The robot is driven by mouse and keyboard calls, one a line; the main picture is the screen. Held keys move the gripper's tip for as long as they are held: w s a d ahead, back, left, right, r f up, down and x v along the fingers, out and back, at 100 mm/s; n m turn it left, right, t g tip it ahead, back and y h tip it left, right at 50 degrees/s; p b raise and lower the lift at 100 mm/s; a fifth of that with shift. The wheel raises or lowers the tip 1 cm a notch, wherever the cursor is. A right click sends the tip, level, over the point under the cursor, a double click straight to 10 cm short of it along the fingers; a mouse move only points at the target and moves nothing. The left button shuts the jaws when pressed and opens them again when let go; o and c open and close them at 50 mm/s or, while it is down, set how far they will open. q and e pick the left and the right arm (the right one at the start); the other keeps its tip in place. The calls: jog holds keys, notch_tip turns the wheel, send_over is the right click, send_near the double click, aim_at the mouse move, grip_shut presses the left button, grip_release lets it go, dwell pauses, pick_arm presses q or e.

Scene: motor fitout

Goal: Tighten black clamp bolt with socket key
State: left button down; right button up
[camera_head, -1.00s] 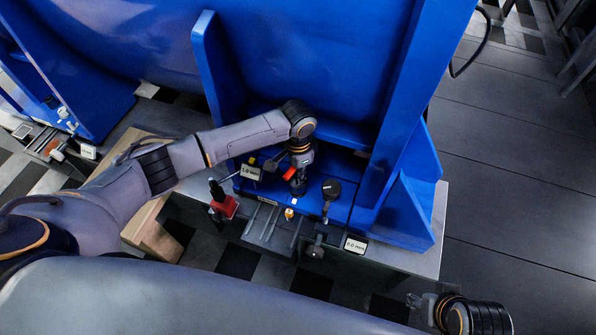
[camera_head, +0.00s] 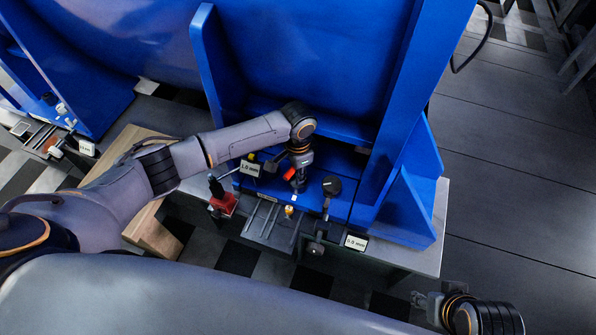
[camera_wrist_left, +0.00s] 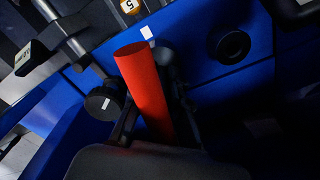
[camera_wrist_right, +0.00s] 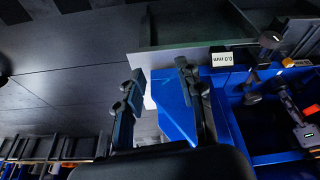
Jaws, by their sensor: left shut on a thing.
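My left gripper (camera_head: 298,182) is low over the blue foot of the motor frame, pointing down. It is shut on the red handle of the socket key (camera_head: 289,174). In the left wrist view the red handle (camera_wrist_left: 146,88) stands tilted between the dark fingers (camera_wrist_left: 158,115). The key's lower end is hidden, and I cannot tell whether it sits on the black clamp bolt, which I cannot make out clearly. My right gripper (camera_head: 424,303) is at the lower right, away from the frame. In the right wrist view its fingers (camera_wrist_right: 160,92) are apart with nothing between them.
A round black knob (camera_head: 332,186) stands just right of my left gripper. Gauges reading 1.0 mm (camera_head: 250,168) and 0.0 mm (camera_head: 355,242) flank the work area. A red-based tool (camera_head: 222,203) stands to the left. The floor at right (camera_head: 520,190) is clear.

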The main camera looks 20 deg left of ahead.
jog(key=shift+a+r, duration=0.1)
dwell(0.3)
pick_arm(q)
jog(key=shift+r+m+p, duration=0.1)
jog(key=shift+m+p, duration=0.2)
jog(key=shift+p, duration=0.05)
jog(key=shift+m, duration=0.7)
jog(key=shift+m+p, duration=0.4)
pick_arm(e)
jog(key=x, duration=0.3)
jog(key=shift+w, duration=0.15)
